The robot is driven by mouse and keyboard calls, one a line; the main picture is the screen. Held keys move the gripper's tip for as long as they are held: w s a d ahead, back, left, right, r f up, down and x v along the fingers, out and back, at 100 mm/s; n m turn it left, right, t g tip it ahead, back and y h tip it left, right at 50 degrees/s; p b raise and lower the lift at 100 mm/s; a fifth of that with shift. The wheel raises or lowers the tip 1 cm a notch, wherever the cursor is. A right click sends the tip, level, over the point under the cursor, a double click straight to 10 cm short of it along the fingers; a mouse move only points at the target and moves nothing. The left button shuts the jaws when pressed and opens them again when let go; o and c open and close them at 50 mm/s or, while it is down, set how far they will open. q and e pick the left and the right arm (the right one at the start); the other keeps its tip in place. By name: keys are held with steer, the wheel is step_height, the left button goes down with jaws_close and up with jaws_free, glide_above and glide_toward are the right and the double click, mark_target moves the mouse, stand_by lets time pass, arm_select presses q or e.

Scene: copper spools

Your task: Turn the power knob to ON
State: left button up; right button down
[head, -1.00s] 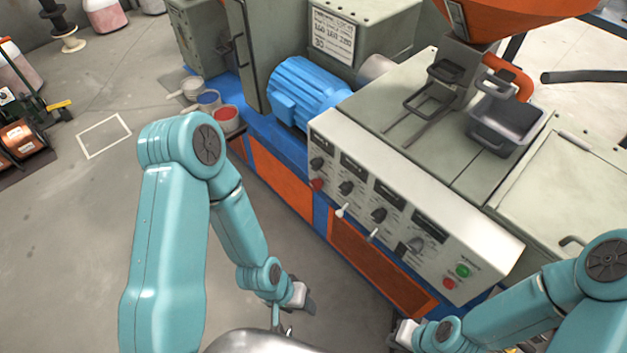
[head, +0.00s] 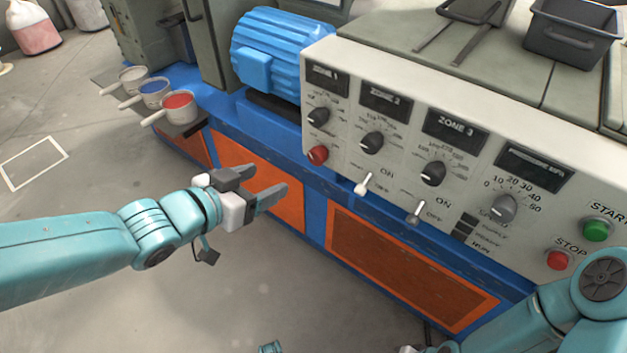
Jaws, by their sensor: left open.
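The control panel (head: 400,160) is a pale sloped face on the machine. A red knob (head: 317,155) sits at its lower left, below the Zone 1 dial; no label on it is readable, so I cannot tell for sure that it is the power knob or how it is set. My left gripper (head: 270,179) is open and empty, in front of the machine, left of and a little below the red knob in the picture, apart from it. My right gripper (head: 408,349) barely shows at the bottom edge; its fingers are hidden.
Black dials (head: 372,142) and two white toggle switches (head: 365,183) line the panel, with an ON label nearby. A green START button (head: 596,229) and red STOP button (head: 558,260) are at right. Pots (head: 179,102) stand on a ledge behind my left gripper.

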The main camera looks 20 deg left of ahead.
arm_select(q)
steer(key=b, duration=0.2)
glide_toward(314, 159)
steer(key=x, duration=0.8)
steer(key=shift+w+d+f, duration=0.1)
steer(key=shift+w+f, duration=0.05)
steer(key=shift+w, duration=0.2)
steer(key=shift+w+d+f, duration=0.1)
steer(key=shift+w+d, duration=0.05)
steer(key=shift+w, duration=0.2)
steer(key=shift+c, duration=0.3)
steer(key=c, duration=1)
